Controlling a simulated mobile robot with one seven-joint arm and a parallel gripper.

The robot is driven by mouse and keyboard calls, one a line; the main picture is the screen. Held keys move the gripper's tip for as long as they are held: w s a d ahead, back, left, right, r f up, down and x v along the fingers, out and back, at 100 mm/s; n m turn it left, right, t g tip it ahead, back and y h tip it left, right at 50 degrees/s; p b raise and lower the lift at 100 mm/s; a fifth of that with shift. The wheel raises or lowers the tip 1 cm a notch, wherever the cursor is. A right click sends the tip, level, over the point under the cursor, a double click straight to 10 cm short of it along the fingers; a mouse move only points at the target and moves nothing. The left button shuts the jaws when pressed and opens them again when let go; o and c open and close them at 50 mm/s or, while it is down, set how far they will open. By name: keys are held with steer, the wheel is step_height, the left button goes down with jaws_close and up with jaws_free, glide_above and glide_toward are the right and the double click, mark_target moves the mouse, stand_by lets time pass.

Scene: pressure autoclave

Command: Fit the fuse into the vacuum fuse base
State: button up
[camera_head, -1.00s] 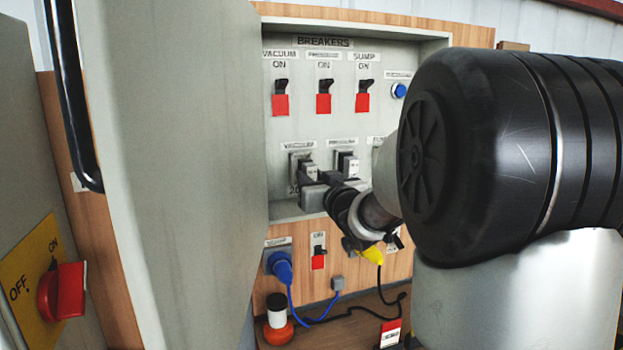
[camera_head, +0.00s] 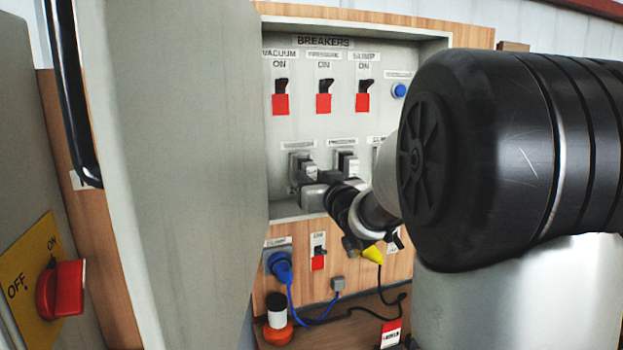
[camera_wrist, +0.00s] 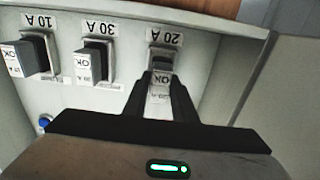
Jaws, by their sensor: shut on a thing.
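My gripper (camera_head: 312,180) is at the vacuum fuse base (camera_head: 294,164), the left one in the fuse row. In the wrist view, where the labels are upside down, my gripper (camera_wrist: 161,84) is shut on a small light fuse (camera_wrist: 159,94) marked ON. The fuse lies in line with the base under the 20 A label, and the vacuum fuse base also shows in the wrist view (camera_wrist: 163,58). The fuse is at or against the front of the base. The fingers hide its sides, and I cannot tell how deep it sits.
The pressure fuse base (camera_head: 346,162) with its fuse is just right of my gripper. Three breakers with red tags, including the vacuum breaker (camera_head: 280,100), are above. The open cabinet door (camera_head: 190,170) stands close on the left. A blue plug (camera_head: 281,266) is below.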

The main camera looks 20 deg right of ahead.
steer(key=shift+w, duration=1.2)
stand_by(0.4)
steer(key=o, duration=1.2)
steer(key=shift+c, duration=0.2)
steer(key=shift+s, duration=0.15)
